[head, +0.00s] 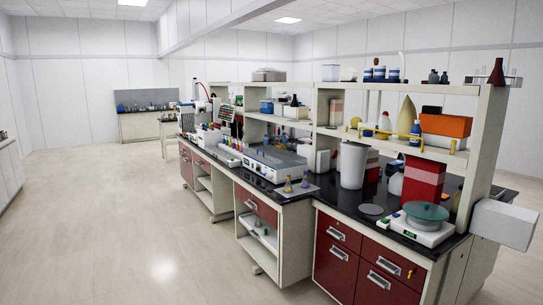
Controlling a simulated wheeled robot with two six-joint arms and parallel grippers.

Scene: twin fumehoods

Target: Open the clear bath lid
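A low, wide, pale bath-like unit (275,164) stands on the black bench top, near the middle of the head view. Its front has a panel with small blue marks. Its top looks grey and flat. A clear lid on it is too small to make out, and I cannot tell whether it is shut. Neither of my grippers is in view.
The dark bench top (385,200) runs from front right to back left under a shelf rack. Small flasks (288,184), a white bin (352,165), a red box (422,183) and a balance (418,230) stand on it. The floor (130,230) at left is clear.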

